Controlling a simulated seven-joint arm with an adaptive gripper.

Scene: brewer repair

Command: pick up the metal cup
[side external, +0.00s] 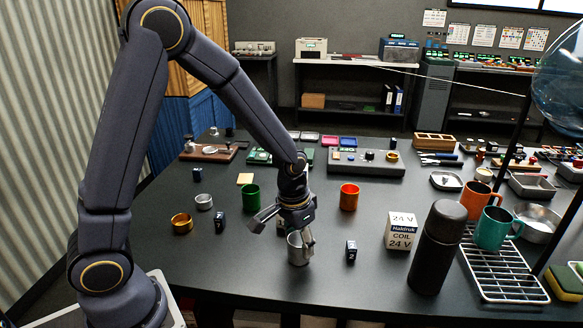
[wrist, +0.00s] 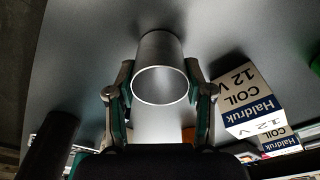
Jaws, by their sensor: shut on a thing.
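The metal cup (side external: 298,252) is a small silver-grey cylinder near the front middle of the dark table in the side external view. My gripper (side external: 302,238) comes down on it from above and is shut on it. In the wrist view the cup (wrist: 160,72) shows its round open rim, with one finger of my gripper (wrist: 160,95) on each side of its wall. The cup looks roughly upright. I cannot tell whether its base touches the table.
A small dark numbered block (side external: 351,251) stands just right of the cup. A green cup (side external: 251,197) and an orange cup (side external: 349,197) stand behind. The coil box (side external: 401,232), black flask (side external: 437,248) and wire rack (side external: 503,272) stand to the right. Table in front is clear.

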